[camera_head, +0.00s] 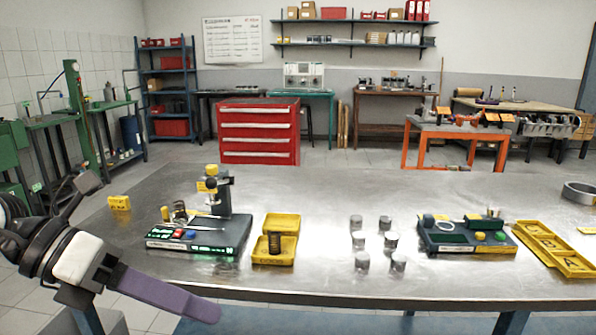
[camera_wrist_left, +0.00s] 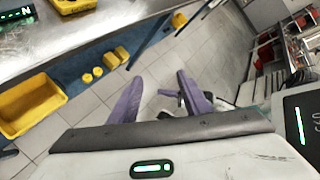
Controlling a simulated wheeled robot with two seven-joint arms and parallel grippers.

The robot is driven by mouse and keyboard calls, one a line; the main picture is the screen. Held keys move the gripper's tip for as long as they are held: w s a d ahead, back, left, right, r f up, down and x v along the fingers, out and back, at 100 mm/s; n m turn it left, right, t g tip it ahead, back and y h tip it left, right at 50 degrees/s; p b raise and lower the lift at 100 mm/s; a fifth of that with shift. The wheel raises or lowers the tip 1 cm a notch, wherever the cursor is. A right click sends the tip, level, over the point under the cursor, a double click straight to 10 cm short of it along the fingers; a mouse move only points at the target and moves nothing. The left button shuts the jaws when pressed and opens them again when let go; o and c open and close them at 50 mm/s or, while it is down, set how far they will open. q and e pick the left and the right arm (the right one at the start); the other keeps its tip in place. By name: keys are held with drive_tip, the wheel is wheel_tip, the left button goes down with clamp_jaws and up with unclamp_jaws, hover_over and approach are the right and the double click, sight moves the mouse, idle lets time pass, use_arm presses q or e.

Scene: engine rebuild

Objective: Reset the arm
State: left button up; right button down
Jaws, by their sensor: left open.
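My left arm comes in from the left in the head view. Its left gripper (camera_head: 205,309), with purple fingers, is in front of the steel table's front left edge, clear of the table and touching nothing. In the left wrist view the two purple fingers (camera_wrist_left: 160,97) stand apart with only tiled floor between them, so the gripper is open and empty. My right gripper is in neither view.
The steel table (camera_head: 310,200) bears a dark test unit (camera_head: 200,238), a yellow tray (camera_head: 270,258) with a dark spring-like part, several metal cylinders (camera_head: 361,262), a second unit (camera_head: 465,236) and yellow bins (camera_head: 551,247). A yellow bin (camera_wrist_left: 30,106) shows below the table.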

use_arm(q)
drive_tip(key=d+r+n+t+h, duration=0.1)
drive_tip(key=d+r+n+h, duration=0.1)
drive_tip(key=d+n+h, duration=0.55)
drive_tip(key=w+a+f+n+t+y, duration=0.35)
drive_tip(key=f+n+t, duration=0.35)
drive_tip(key=n, duration=0.4)
drive_tip(key=w+a+f+n+t+y, duration=0.3)
drive_tip(key=f+n+t+y, duration=0.2)
drive_tip(key=f+n+t, duration=0.45)
drive_tip(key=s+a+f+n+g+y, duration=0.2)
drive_tip(key=s+f+n+g+y, duration=0.15)
drive_tip(key=f, duration=0.45)
drive_tip(key=s+a+f+n+g+y, duration=0.1)
drive_tip(key=s+f+n+g+y, duration=0.15)
drive_tip(key=f+n, duration=0.35)
drive_tip(key=s+f+n+g+y+p, duration=0.1)
drive_tip(key=s+f+g, duration=0.4)
drive_tip(key=s+f, duration=0.8)
drive_tip(key=shift+s+d+f+n, duration=0.15)
drive_tip(key=shift+s+d+n, duration=0.15)
drive_tip(key=shift+n, duration=0.55)
